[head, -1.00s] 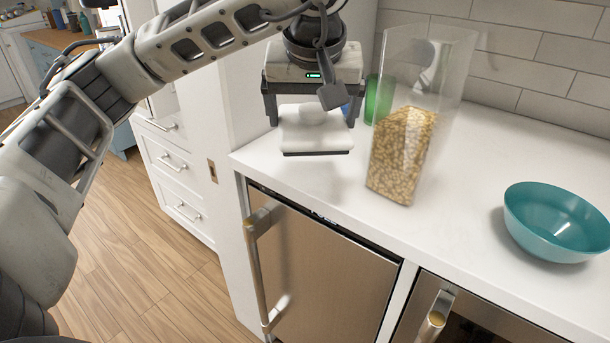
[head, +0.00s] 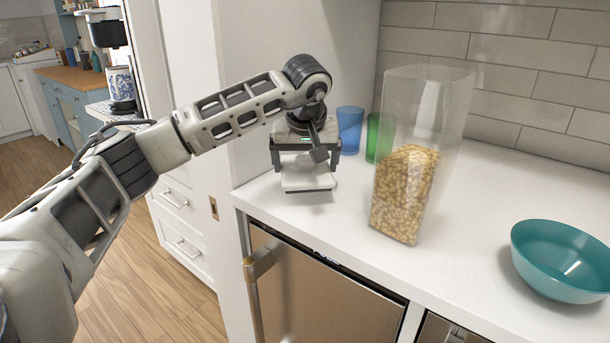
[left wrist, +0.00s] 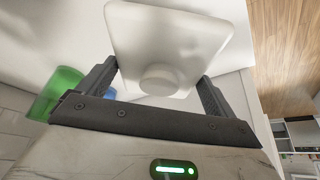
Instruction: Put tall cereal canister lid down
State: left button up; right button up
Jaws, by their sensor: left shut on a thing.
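My left gripper (head: 305,166) is shut on the lid (head: 308,182), a white rounded-square plate with a round knob. The gripper is over the counter's left end, left of the canister. In the left wrist view the lid (left wrist: 185,38) lies between the two fingers, its knob facing the camera. The lid is low, close over the counter; I cannot tell whether it touches. The tall clear cereal canister (head: 405,190) stands upright and open-topped on the counter, part full of cereal. My right gripper is not in view.
A blue cup (head: 349,130) and a green cup (head: 378,138) stand behind, between the gripper and the canister. A teal bowl (head: 560,265) sits at the right. The white counter (head: 480,200) is clear between canister and bowl. A wall panel rises behind the gripper.

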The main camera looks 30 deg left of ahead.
aim_at(305, 175)
pick_arm(q)
notch_tip(305, 175, down, 4)
jog(key=shift+w+a+r, duration=0.1)
jog(key=shift+r, duration=0.1)
jog(key=shift+f, duration=0.15)
jog(key=o, duration=0.7)
jog(key=shift+c, duration=0.2)
jog(key=shift+r, duration=0.25)
jog(key=v, duration=1.2)
jog(key=shift+f, duration=0.1)
